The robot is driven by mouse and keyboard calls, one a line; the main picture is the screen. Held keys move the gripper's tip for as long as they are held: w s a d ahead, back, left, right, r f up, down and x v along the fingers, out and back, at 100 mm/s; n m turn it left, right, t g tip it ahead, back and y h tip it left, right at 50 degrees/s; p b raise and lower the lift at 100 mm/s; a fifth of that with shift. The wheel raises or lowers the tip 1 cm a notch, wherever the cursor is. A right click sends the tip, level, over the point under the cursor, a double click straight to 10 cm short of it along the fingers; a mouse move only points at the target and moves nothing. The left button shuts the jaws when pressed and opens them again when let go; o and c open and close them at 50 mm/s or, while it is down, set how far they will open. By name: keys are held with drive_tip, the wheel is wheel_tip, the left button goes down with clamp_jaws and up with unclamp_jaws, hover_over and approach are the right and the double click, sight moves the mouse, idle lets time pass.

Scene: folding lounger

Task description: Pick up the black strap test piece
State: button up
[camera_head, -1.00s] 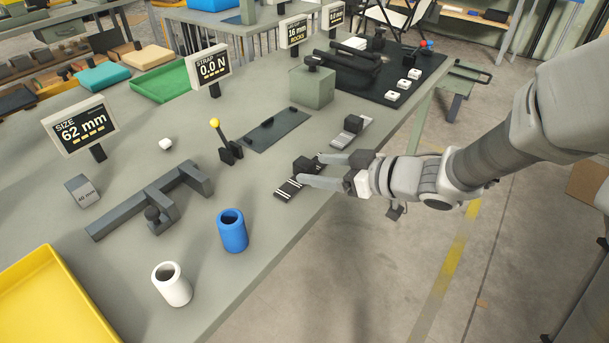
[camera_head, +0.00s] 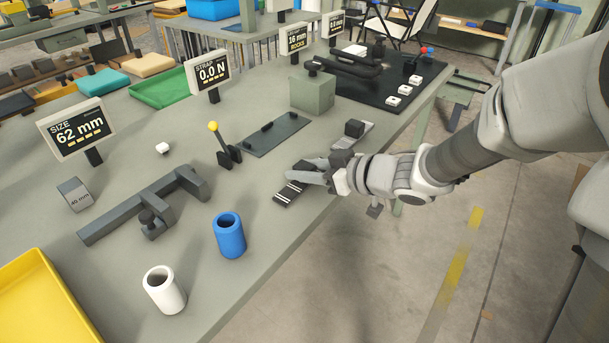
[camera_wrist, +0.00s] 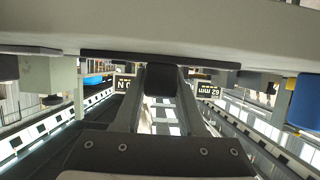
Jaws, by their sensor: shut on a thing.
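The black strap test piece (camera_head: 290,193) is a flat dark strip with white stripes and a dark block on top. It lies near the front right edge of the grey-green table (camera_head: 330,220); I cannot tell whether it touches the surface. My gripper (camera_head: 301,168) reaches in from the right and is shut on the block. In the wrist view my fingers (camera_wrist: 158,84) close around this dark block. The strap's far end is hidden behind my fingers. A lighter grey strap piece (camera_head: 366,131) with its own dark block lies just behind.
A dark plate (camera_head: 274,134) and a yellow-knobbed lever (camera_head: 222,150) stand to the left. A blue cup (camera_head: 229,238) and a white cup (camera_head: 164,290) stand at the front. A green-grey block (camera_head: 313,93) stands behind. Clear table lies between the cups and strap.

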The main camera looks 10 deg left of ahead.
clamp_jaws()
drive_tip(key=shift+r, duration=0.1)
